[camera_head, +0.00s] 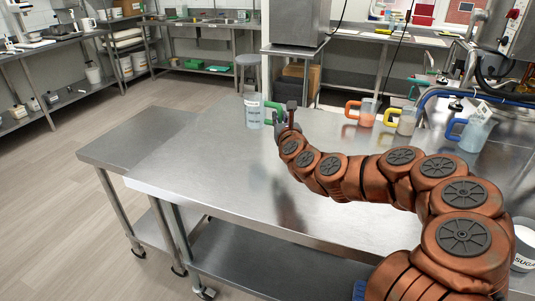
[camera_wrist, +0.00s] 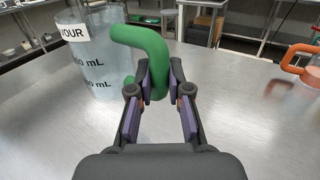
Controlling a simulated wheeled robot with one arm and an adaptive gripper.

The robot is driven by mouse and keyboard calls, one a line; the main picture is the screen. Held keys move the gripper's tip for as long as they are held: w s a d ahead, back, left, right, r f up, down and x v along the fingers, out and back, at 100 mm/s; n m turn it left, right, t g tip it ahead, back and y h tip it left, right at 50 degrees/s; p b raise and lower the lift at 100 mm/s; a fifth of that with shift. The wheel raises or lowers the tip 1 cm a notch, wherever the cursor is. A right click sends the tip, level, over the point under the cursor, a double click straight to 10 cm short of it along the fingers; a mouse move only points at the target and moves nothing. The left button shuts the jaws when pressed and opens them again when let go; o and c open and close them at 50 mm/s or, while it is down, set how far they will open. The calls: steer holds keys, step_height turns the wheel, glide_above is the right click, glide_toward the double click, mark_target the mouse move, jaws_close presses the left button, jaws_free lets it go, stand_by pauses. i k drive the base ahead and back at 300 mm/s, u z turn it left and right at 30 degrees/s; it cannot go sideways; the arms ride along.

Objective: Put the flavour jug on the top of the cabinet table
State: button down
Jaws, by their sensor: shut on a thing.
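The flavour jug (camera_head: 254,111) is a clear jug with a white label and a green handle. It is upright at the far left part of the steel table (camera_head: 215,165). In the wrist view the jug (camera_wrist: 88,60) is at the left, with "OUR" and mL marks readable. My gripper (camera_wrist: 158,88) is shut on the green handle (camera_wrist: 150,45), a finger on each side. In the head view my gripper (camera_head: 287,118) is just right of the jug. I cannot tell whether the jug's base touches the table. I cannot tell which surface is the cabinet table.
An orange-handled jug (camera_head: 366,112), a yellow-handled jug (camera_head: 406,121) and a blue-handled jug (camera_head: 477,130) stand along the table's right back. A sugar tub (camera_head: 523,245) is at the right edge. A lower steel table (camera_head: 130,140) adjoins at left. The table's front middle is clear.

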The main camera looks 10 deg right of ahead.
mark_target(430, 142)
steer(key=u, duration=1.2)
steer(key=k, duration=0.85)
steer(key=z, duration=1.45)
steer(key=i, duration=1)
